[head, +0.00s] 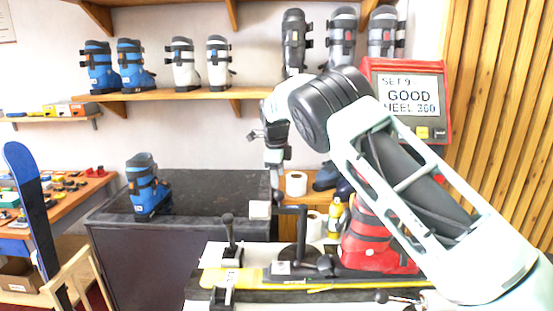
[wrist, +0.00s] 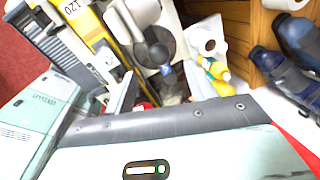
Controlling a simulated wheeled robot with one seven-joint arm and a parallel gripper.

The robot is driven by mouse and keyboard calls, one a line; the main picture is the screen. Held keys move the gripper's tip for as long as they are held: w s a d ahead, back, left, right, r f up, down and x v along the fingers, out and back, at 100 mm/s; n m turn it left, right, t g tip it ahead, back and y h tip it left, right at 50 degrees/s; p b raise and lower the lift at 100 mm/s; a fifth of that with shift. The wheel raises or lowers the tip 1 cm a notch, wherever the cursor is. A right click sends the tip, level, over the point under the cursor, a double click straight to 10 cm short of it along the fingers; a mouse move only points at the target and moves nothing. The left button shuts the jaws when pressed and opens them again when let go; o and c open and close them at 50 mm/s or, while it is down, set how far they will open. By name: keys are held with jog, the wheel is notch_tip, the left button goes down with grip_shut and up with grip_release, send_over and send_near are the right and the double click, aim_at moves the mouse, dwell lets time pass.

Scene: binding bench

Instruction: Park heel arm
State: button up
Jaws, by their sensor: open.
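The binding bench (head: 240,290) carries a yellow ski (head: 220,279) and a red boot (head: 375,240). Beside the boot, a black upright post with a crossbar (head: 301,225) ends in a white pad (head: 260,209); it looks like the heel arm, though I cannot be sure. A round black part, perhaps its base, shows in the wrist view (wrist: 157,45). A shorter black lever (head: 229,235) stands to the left. My gripper (head: 274,168) is above the post, pointing down, open with nothing seen in it. Its fingers (wrist: 155,95) show partly in the wrist view.
A red-framed screen (head: 405,100) reads "SET 9 GOOD HEEL 360". A yellow bottle (head: 336,215) and paper rolls (head: 296,184) stand behind the bench. A blue ski (head: 30,205) leans at left.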

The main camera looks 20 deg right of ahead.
notch_tip(320, 180, up, 9)
jog(key=s+b, duration=0.1)
jog(key=shift+s+a, duration=0.2)
jog(key=shift+a, duration=0.25)
jog(key=shift+f, duration=0.15)
jog(key=s+a+f+n+g+y+b, duration=0.15)
jog(key=s+a+f+n, duration=0.25)
jog(key=s+a+n, duration=0.65)
jog(key=s+a+f+n+y+b, duration=0.25)
jog(key=s+a+n, duration=0.4)
jog(key=s, duration=0.75)
jog(key=s+f+n+h, duration=0.1)
jog(key=s+f+n, duration=0.3)
jog(key=s+n, duration=0.4)
jog(key=s+d+f+n+h+b, duration=0.1)
jog(key=s+f+n, duration=0.3)
jog(key=s, duration=1.3)
jog(key=n, duration=0.3)
jog(key=shift+s+f+n, duration=0.2)
jog(key=shift+f+n, duration=0.1)
jog(key=shift+n, duration=0.1)
